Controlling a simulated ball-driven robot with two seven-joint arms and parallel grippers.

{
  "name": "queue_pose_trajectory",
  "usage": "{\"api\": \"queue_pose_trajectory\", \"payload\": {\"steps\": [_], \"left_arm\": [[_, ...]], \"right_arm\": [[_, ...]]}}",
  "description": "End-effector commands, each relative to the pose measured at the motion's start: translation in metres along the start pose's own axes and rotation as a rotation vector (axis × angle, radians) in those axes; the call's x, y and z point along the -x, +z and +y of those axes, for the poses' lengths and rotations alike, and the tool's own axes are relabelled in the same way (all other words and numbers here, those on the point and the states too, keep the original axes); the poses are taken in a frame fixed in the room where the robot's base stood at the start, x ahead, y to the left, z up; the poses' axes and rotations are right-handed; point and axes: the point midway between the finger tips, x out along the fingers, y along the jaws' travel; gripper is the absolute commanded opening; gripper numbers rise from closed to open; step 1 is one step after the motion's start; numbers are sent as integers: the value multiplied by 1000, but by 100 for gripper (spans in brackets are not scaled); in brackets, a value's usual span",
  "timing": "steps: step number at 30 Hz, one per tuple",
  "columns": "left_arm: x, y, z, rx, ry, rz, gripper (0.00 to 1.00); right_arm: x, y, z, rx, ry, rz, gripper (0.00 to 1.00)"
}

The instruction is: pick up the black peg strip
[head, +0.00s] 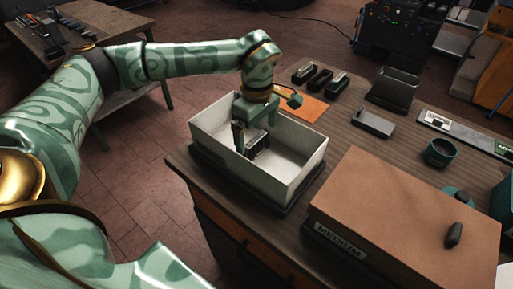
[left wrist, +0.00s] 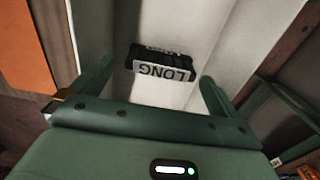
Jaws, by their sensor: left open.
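A black piece with a white label reading LONG (left wrist: 162,70) lies in the white bin; I take it to be the peg strip. In the head view the black piece (head: 260,145) sits on the bin floor, partly hidden by my gripper. My left gripper (head: 254,134) reaches down into the white bin (head: 304,155) from above. In the left wrist view the left gripper (left wrist: 153,86) is open, its fingers apart on either side of the black piece, with nothing between them clearly touched. My right gripper is not in view.
The bin walls stand close around my left gripper. A brown box (head: 410,205) marked MEDIUM stands right of the bin.

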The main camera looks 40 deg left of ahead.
Motion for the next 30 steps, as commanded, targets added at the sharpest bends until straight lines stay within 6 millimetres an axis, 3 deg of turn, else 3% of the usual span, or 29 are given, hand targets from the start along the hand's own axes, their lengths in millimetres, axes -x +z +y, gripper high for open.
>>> {"api": "queue_pose_trajectory", "payload": {"steps": [9,17,21,30], "left_arm": [[-47,-2,-3,-1,-4,-1,100],[-51,-2,-3,0,0,0,100],[-51,-2,-3,0,0,0,67],[-48,-2,-3,0,1,0,67]], "right_arm": [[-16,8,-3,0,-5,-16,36],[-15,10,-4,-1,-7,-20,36],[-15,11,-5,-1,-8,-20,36],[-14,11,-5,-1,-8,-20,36]]}}
